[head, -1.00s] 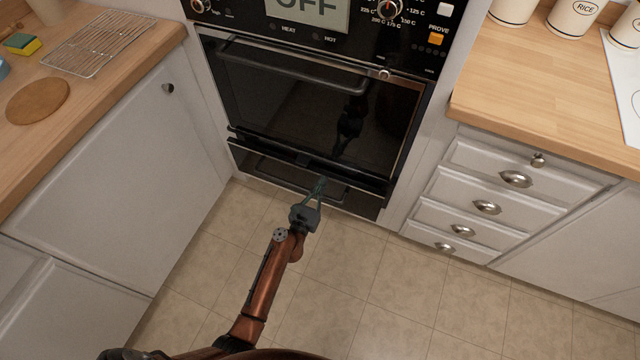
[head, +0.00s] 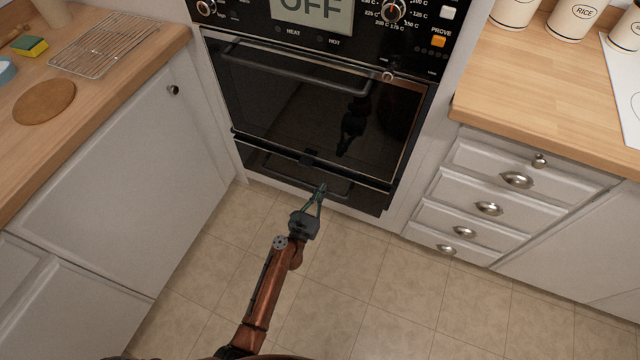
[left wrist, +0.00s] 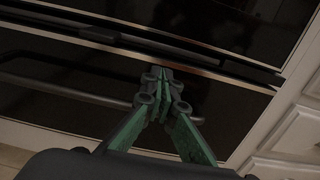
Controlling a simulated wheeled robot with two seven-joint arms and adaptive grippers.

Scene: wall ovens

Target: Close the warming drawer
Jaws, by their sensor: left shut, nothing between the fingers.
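The warming drawer (head: 362,199) is the low black front beneath the oven door, with a dark bar handle. Its front now looks flush or nearly flush with the oven; a small remaining gap cannot be ruled out. My left gripper (head: 321,188) is in front of the drawer, its green fingers together and empty, pointing at the front near the handle. In the left wrist view the drawer front (left wrist: 222,112) lies behind the closed fingertips (left wrist: 160,78). Whether they touch it cannot be told. My right gripper is not in view.
The oven door (head: 300,105) above the drawer is shut. White cabinets (head: 120,180) stand at left and white drawers (head: 487,208) at right, both under wooden counters. The tiled floor (head: 390,290) in front is clear.

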